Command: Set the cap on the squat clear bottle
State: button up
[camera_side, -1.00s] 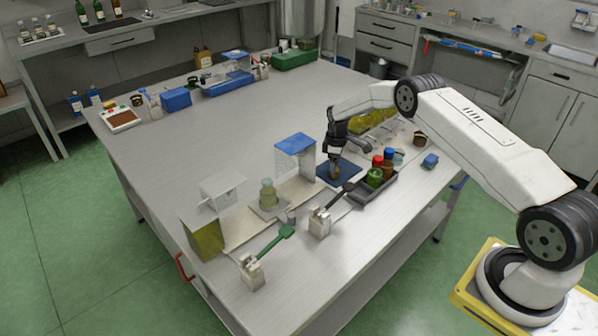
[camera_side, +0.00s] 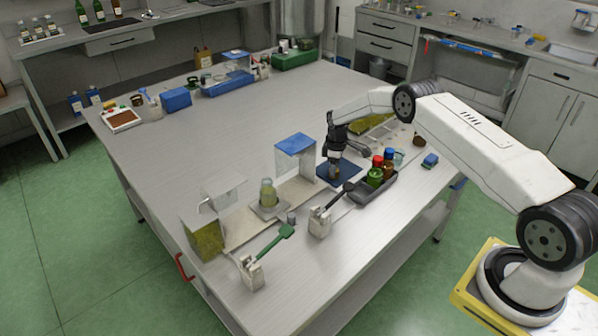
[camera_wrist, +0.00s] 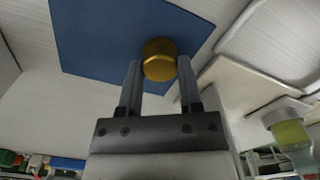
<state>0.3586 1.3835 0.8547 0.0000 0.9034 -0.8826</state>
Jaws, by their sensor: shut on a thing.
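My gripper (camera_side: 336,166) is shut on a small gold cap, over the dark blue mat (camera_side: 350,178). In the wrist view the gold cap (camera_wrist: 159,58) sits between my fingertips, with the blue mat (camera_wrist: 90,40) behind it. I cannot tell whether the cap touches the mat. The squat clear bottle (camera_side: 268,194), with yellowish contents, stands upright on a light plate to the left of my gripper. It seems to show at the lower right of the wrist view (camera_wrist: 288,132), apart from my gripper. No cap is visible on it.
A blue-topped clear stand (camera_side: 294,143) rises between bottle and mat. A grey tray (camera_side: 374,193) with red- and blue-capped bottles lies right of the mat. A black-handled clamp (camera_side: 320,221) and a green-handled clamp (camera_side: 252,272) stand in front. The table's left middle is clear.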

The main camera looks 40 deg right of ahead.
jog(key=shift+r, duration=0.2)
dwell(0.4)
jog(key=shift+r, duration=3.15)
jog(key=shift+r, duration=0.1)
jog(key=shift+r, duration=0.55)
notch_tip(320, 180, up, 13)
jog(key=w+a+n, duration=0.1)
jog(key=a, duration=0.3)
jog(key=w+a+n, duration=0.1)
jog(key=a, duration=0.4)
jog(key=w+a+n, duration=0.1)
jog(key=a, duration=0.3)
jog(key=shift+a+f, duration=0.1)
jog(key=shift+a, duration=0.15)
jog(key=a+n, duration=0.3)
jog(key=a, duration=0.8)
jog(key=shift+a+f, duration=0.15)
jog(key=shift+f, duration=2.4)
